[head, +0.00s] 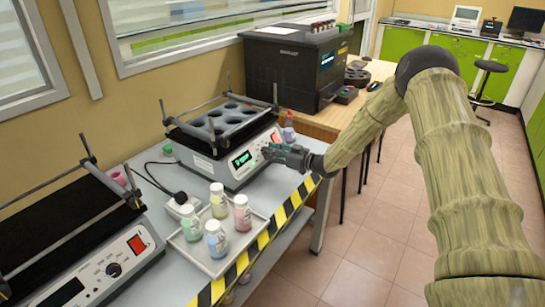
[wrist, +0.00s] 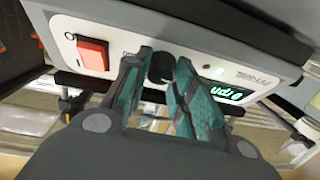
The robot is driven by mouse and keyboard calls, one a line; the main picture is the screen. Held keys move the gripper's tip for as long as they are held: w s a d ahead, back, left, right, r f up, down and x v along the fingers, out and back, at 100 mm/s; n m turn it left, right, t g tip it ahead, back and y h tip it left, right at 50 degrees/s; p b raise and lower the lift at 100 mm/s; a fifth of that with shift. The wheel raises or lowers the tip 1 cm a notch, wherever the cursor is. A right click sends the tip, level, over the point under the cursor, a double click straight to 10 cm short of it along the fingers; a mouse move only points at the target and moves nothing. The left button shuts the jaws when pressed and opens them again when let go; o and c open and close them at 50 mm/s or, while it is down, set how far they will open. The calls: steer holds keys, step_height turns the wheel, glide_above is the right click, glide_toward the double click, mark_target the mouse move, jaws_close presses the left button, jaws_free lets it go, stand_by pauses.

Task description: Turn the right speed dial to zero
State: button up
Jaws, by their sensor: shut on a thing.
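The right shaker (head: 207,165) has a pale front panel, with a lit green display (head: 241,160). In the wrist view its panel appears turned over, with the black speed dial (wrist: 160,69), a red switch (wrist: 92,53) on one side and the green display (wrist: 228,93) on the other. The display's reading is too small to be sure of. My gripper (head: 270,152) is at this panel, right of the display. In the wrist view its teal fingers (wrist: 164,60) are closed around the dial, one on each side. The dial's pointer mark cannot be made out, and in the head view my gripper hides the dial.
A left shaker (head: 75,250) with its own dial (head: 114,269) stands at the near left. A tray (head: 190,256) of several capped bottles sits in front of the right shaker. A black machine (head: 290,65) stands behind.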

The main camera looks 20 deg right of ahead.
steer(key=shift+d+n+g+y, duration=0.1)
steer(key=shift+n+g+y, duration=0.2)
steer(key=shift+n, duration=0.5)
steer(key=shift+b, duration=0.3)
steer(key=o, duration=1)
steer(key=shift+w, duration=0.1)
steer(key=shift+o, duration=0.2)
steer(key=v, duration=1.2)
